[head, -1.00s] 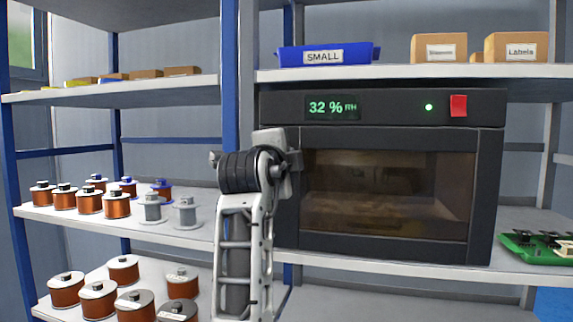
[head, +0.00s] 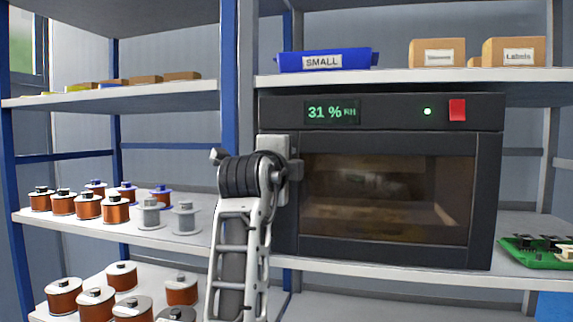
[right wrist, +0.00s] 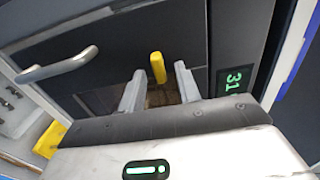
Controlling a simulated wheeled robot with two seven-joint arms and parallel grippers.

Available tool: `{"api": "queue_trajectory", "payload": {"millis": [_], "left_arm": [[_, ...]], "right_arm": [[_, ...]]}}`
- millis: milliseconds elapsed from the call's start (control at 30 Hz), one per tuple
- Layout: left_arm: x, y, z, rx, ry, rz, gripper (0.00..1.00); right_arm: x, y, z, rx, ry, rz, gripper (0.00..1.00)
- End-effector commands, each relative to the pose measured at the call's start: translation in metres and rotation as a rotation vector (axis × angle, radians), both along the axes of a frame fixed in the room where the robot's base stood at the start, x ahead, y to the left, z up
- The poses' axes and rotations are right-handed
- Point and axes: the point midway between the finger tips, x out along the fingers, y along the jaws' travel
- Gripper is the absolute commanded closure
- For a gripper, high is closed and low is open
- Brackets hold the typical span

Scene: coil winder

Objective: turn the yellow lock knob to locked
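The yellow lock knob (right wrist: 158,68) is a narrow upright bar in the right wrist view, on the dark cabinet front. My right gripper (right wrist: 159,80) is open, with one grey finger on each side of the knob. Gaps show between knob and fingers; I cannot tell how deep the knob sits between them. In the head view, my right arm stands in front of the left side of the dark cabinet (head: 480,190) and hides the knob and fingertips. My left gripper is not in view.
The cabinet's display (head: 331,112) reads 31 % RH, beside a green light and a red switch (head: 457,110). A bar handle (right wrist: 57,65) lies left of the fingers in the wrist view. Wire spools (head: 88,206) stand left; a green circuit board (head: 540,250) lies right.

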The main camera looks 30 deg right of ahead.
Motion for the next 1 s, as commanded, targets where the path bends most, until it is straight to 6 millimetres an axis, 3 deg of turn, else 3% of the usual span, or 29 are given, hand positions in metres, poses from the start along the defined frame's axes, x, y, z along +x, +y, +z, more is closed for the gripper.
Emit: {"api": "queue_trajectory", "payload": {"millis": [367,667,1000], "left_arm": [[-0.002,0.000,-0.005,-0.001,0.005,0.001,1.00],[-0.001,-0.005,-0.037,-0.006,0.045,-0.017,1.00],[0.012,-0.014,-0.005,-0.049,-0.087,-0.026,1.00]], "right_arm": [[-0.005,0.009,-0.001,-0.003,-0.001,0.005,0.67],[-0.047,0.057,-0.003,-0.005,-0.003,0.003,0.67],[-0.093,0.109,0.000,-0.003,-0.001,0.002,0.67]]}}
